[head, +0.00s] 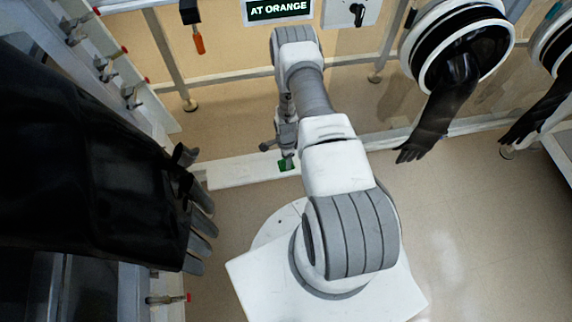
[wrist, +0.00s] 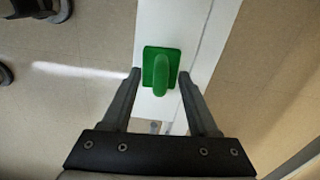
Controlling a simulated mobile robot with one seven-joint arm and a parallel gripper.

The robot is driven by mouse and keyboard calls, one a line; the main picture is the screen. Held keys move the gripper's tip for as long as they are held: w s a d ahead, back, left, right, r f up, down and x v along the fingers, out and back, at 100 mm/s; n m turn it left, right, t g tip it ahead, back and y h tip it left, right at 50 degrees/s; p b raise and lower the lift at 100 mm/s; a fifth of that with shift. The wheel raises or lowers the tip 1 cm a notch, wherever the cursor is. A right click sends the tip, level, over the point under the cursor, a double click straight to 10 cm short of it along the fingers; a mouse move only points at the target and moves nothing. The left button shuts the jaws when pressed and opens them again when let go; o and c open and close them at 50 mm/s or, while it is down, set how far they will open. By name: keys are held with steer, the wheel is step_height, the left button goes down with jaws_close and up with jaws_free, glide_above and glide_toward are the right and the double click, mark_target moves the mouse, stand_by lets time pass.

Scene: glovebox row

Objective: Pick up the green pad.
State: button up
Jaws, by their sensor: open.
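The green pad (wrist: 150,54) lies on a narrow white ledge (wrist: 203,45) in the wrist view. It is a flat green square with a raised rounded green grip (wrist: 160,74) on top. My gripper (wrist: 159,73) is open, with one finger on each side of the grip. I cannot tell whether the fingers touch it. In the head view a bit of the green pad (head: 284,164) shows at my gripper (head: 287,158), partly hidden by it.
Black gloves hang from round ports (head: 458,45) at the right. A large black glove (head: 90,150) fills the left side. A sign reading "AT ORANGE" (head: 279,9) and an orange-handled tool (head: 198,38) are at the back. Open floor (head: 480,220) lies at the lower right.

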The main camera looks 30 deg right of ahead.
jaws_close()
stand_by(0.5)
steer(key=shift+r+p, duration=0.35)
steer(key=shift+r, duration=0.25)
steer(key=r+p, duration=0.1)
steer(key=r, duration=0.1)
steer(key=r+p, duration=0.1)
steer(key=r, duration=0.1)
steer(key=shift+s+d, duration=0.15)
steer(key=shift+d, duration=0.05)
steer(key=s+d+r+p, duration=0.4)
steer(key=s+d+r, duration=0.2)
steer(key=s+d, duration=0.1)
steer(key=shift+s+d, duration=0.2)
steer(key=shift+s, duration=0.5)
